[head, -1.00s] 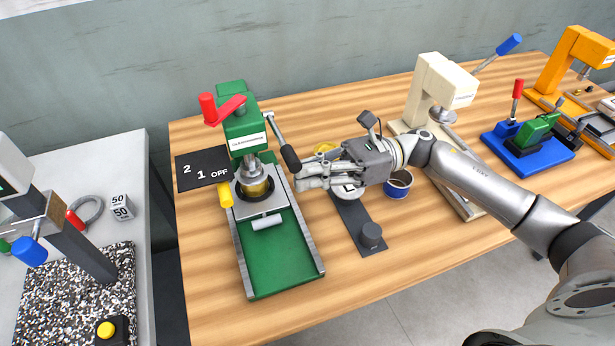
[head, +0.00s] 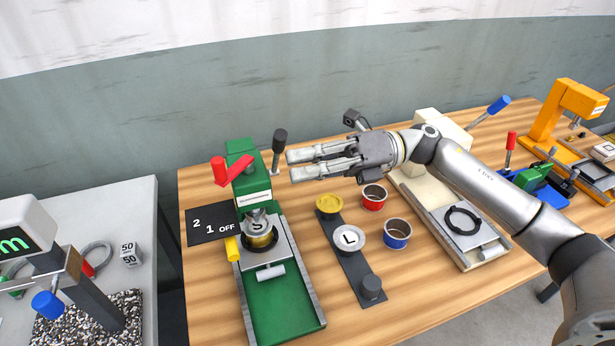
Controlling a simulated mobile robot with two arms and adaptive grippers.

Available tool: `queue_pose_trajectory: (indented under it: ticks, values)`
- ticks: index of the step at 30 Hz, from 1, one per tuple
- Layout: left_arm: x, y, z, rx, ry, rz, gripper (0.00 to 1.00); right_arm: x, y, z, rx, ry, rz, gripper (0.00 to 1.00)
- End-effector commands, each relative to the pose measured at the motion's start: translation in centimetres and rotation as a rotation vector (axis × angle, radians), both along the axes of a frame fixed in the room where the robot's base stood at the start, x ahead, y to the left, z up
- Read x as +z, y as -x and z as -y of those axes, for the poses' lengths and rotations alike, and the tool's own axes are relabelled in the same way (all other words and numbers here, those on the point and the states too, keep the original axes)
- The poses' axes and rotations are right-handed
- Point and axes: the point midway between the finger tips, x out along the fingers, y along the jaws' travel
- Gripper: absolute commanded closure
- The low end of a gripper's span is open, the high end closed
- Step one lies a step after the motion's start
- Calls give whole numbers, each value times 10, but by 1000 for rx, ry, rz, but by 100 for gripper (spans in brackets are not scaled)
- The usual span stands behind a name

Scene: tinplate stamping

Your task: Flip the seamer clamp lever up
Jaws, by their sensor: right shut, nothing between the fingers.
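The green seamer (head: 248,188) stands on the wooden table left of centre, with a red crank (head: 220,170) on its top. Its lever with a black knob (head: 279,140) stands nearly upright at the right side of the head. A can (head: 261,240) sits under the seamer head. My right gripper (head: 291,166) is just right of the lever and a little below its knob, with its fingertips pointing left. It is shut with nothing in it, and looks apart from the lever. My left gripper is not in view.
Right of the seamer lies a dark strip (head: 355,268) with a yellow disc (head: 329,204) and a disc marked L (head: 348,238). A red can (head: 373,197) and a blue can (head: 397,233) stand beside it. A cream press (head: 428,180) is behind my right arm.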

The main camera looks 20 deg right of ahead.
Motion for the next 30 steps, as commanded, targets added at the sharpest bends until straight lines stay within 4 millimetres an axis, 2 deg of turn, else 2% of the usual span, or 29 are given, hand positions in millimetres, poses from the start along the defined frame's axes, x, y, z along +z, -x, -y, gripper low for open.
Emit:
queue_pose_trajectory:
  ticks: [9, 30]
  values:
    - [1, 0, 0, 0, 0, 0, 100, 10, -10, -1, 0, -1, 3, 100]
    - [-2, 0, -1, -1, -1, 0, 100, 13, -14, 3, -8, -6, 10, 100]
